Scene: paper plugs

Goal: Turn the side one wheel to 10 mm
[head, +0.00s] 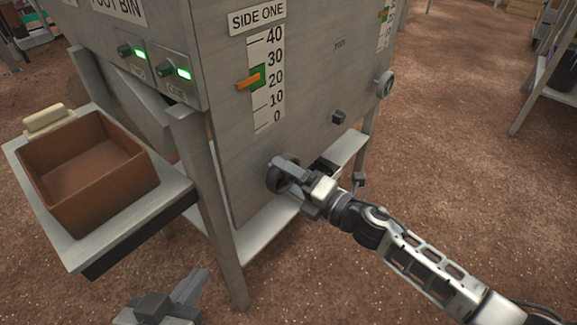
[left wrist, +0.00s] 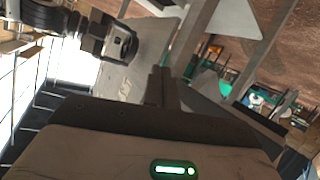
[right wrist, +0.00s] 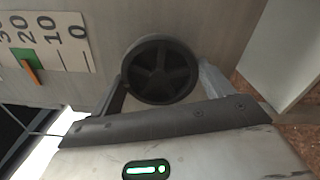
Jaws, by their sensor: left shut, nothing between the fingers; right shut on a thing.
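The side one wheel (head: 283,178) is a dark spoked handwheel low on the grey machine's front. In the right wrist view the wheel (right wrist: 160,70) sits between my right gripper's fingers, one on each side of its rim. My right gripper (head: 285,175) is shut on it. Above is the SIDE ONE scale (head: 266,110), marked 0 to 40. Its orange pointer (head: 247,82) stands near 20, beside a green band (head: 261,72). My left gripper (head: 195,285) is shut and empty at the bottom of the head view, away from the machine; its fingers also show in the left wrist view (left wrist: 160,88).
A brown bin (head: 85,205) stands on a grey shelf (head: 165,195) at the left, with a tan block (head: 48,118) behind it. Two green-lit displays (head: 184,73) sit above. Another small wheel (head: 384,84) is on the right edge. A machine leg (head: 222,220) stands between bin and wheel.

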